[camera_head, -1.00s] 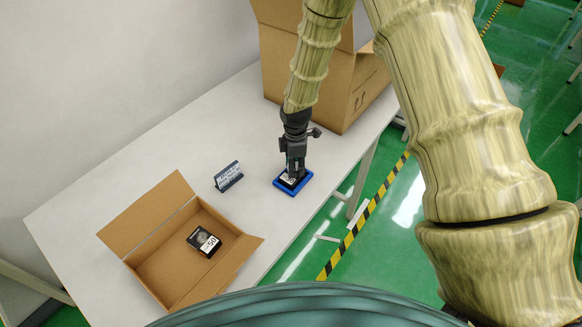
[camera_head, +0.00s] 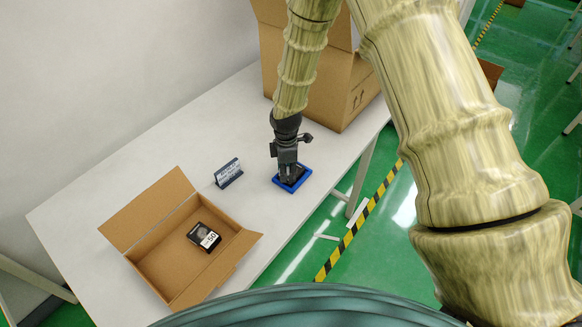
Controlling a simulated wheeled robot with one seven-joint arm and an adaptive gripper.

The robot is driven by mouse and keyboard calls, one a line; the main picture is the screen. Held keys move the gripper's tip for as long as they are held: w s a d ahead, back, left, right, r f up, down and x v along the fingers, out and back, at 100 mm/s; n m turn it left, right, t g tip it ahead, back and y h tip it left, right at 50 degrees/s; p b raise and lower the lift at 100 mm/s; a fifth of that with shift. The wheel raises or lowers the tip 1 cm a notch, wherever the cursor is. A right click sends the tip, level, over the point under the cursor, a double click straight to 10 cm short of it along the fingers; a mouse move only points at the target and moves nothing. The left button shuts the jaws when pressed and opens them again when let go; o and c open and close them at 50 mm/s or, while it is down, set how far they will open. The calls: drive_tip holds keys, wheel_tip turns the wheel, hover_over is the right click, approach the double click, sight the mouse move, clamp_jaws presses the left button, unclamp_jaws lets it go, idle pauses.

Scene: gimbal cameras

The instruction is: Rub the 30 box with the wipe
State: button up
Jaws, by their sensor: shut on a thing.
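My gripper (camera_head: 288,178) points down over the blue tray (camera_head: 306,177) on the white table. It is shut on a small dark box (camera_head: 298,175) in the tray; the jaws hide most of this box and its label. Another black box (camera_head: 204,237) lies in the open cardboard box, with a white label that seems to read 50. I cannot make out a wipe in this view. I cannot read 30 on any box.
The open cardboard box (camera_head: 150,208) is at the table's near left. A small dark sign (camera_head: 228,173) stands left of the tray. A large carton (camera_head: 345,95) stands behind my gripper. The white table (camera_head: 140,165) is bare between them.

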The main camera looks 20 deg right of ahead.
drive_tip(key=shift+s+a, duration=0.25)
drive_tip(key=shift+a, duration=0.15)
wheel_tip(320, 180, up, 3)
drive_tip(key=shift+w+f+p, duration=0.1)
drive_tip(key=shift+f+p, duration=0.05)
drive_tip(key=shift+p, duration=0.5)
drive_tip(key=shift+r+p, duration=1.65)
drive_tip(key=shift+r, duration=1.05)
